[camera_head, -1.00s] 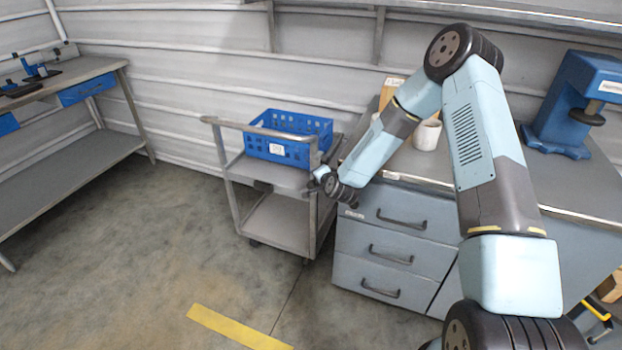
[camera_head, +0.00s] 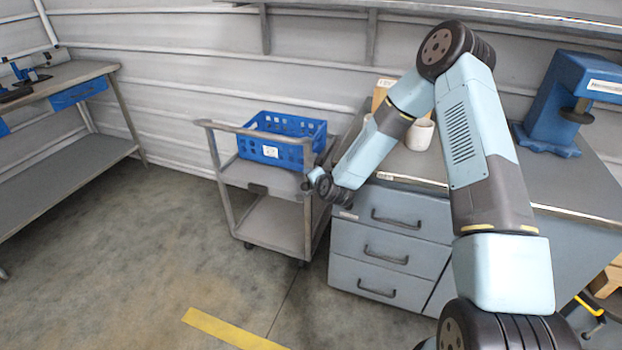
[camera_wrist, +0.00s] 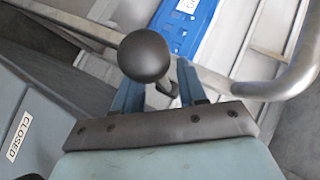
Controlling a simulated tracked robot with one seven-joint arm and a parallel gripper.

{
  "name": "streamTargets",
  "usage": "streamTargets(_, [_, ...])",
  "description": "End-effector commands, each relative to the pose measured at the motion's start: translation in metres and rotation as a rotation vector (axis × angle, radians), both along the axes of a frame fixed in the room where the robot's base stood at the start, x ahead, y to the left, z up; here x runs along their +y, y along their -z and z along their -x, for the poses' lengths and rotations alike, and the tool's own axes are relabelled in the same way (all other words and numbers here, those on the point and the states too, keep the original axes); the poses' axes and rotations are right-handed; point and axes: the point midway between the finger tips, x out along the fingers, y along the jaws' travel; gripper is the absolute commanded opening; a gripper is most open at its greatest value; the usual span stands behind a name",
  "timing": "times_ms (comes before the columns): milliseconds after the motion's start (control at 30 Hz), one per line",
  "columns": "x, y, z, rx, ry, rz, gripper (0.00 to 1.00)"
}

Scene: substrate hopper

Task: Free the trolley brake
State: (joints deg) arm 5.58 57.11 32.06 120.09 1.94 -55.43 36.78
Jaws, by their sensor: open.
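The grey trolley (camera_head: 273,226) stands beside the drawer bench, with its push handle (camera_head: 225,125) toward the left and front. In the wrist view, a dark ball knob (camera_wrist: 143,54) stands out in front of my gripper (camera_wrist: 158,88), with a short metal piece just behind it. It looks like the brake lever's knob. My gripper is open, its two blue-grey fingers on either side of the knob. I cannot tell whether they touch it. In the head view my gripper (camera_head: 314,178) is at the trolley's right side, and the knob is not distinguishable there.
A blue crate (camera_head: 282,140) sits on the trolley's top. A grey drawer bench (camera_head: 390,245) is close on the right, with a white mug (camera_head: 419,135) and a blue press (camera_head: 570,105) on it. A workbench (camera_head: 70,80) stands at the left. Open floor lies in front.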

Motion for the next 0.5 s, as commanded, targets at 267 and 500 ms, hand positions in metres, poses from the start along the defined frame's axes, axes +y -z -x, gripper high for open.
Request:
streamTargets(267, [-0.02,-0.022,0.043,0.0,0.0,0.001,0.41])
streamTargets(500, [-0.037,-0.04,0.079,0.0,0.0,0.001,0.41])
